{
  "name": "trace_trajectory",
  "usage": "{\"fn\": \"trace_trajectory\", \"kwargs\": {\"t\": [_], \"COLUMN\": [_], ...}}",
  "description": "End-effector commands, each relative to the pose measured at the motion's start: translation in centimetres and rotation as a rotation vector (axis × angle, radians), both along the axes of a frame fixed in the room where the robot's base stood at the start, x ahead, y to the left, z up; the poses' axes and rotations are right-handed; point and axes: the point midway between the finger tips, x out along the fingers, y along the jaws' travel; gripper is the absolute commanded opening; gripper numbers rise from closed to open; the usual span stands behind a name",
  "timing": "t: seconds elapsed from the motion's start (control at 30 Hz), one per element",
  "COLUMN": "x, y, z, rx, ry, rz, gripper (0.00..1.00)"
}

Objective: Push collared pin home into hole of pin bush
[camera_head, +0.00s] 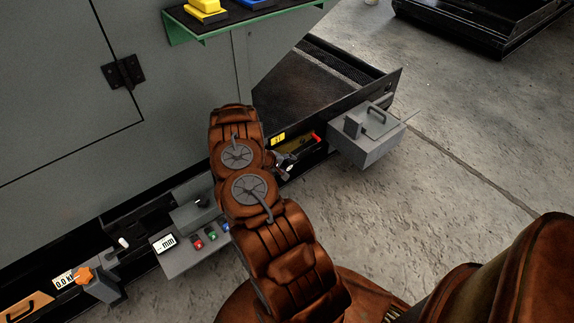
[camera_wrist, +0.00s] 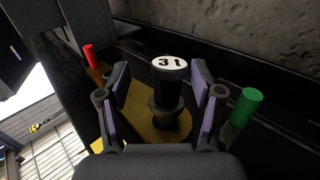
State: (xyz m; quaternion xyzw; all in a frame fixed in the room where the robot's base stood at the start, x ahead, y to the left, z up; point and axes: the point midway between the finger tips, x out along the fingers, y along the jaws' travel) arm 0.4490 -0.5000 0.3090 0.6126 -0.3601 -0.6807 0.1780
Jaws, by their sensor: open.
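A black collared pin (camera_wrist: 167,92) with a white top marked "31" stands roughly upright over a yellow surface (camera_wrist: 138,98) in the wrist view. Its wide collar sits low on the shaft, and a dark round part shows beneath it. I cannot tell whether that part is the pin bush, and the hole is hidden. My gripper (camera_wrist: 160,76) is open, with one finger on each side of the pin and gaps between. In the head view my gripper (camera_head: 285,162) is small and dark beside the black ledge, and the pin cannot be made out.
A red peg (camera_wrist: 90,56) stands left of the fingers and a green cylinder (camera_wrist: 245,106) close at right. The head view shows a grey box (camera_head: 368,145) with a handle, a panel with buttons (camera_head: 190,243), and a green-edged shelf (camera_head: 240,18) above. Open floor lies right.

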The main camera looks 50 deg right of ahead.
Motion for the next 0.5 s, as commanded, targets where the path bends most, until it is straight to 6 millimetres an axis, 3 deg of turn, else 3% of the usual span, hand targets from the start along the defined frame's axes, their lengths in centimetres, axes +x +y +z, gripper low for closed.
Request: {"fn": "trace_trajectory", "kwargs": {"t": [0.23,0.5], "x": [0.8,1.2], "y": [0.6,2.9], "z": [0.8,3.2], "rx": [-0.003,-0.003], "ry": [-0.009,-0.005], "rz": [0.009,0.006], "gripper": [0.66,0.66]}}
